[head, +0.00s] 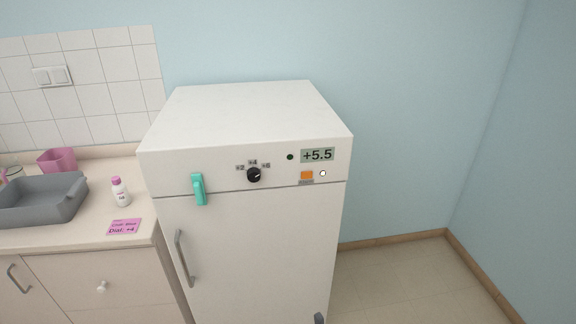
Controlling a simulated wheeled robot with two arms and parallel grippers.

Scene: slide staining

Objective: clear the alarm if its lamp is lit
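The white fridge (250,115) stands in the middle with its door (255,245) shut. Its panel carries a display (317,155) reading +5.5. A small round dark green spot (290,157) left of the display looks unlit. Below the display are a bright orange square (306,175) and a small white round part (323,173). I cannot tell whether the orange square is a lit lamp or a coloured button. A black dial (254,175) has its pointer to the right. A small grey piece at the bottom edge may be my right gripper (319,318). My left gripper is not seen.
A teal latch (199,189) sits at the door's upper left, above a grey handle (184,258). On the left counter are a grey tray (42,209), a pink-capped bottle (121,193), a pink pot (58,160) and a pink note (124,227) reading "Dial: +4". Floor right of the fridge is clear.

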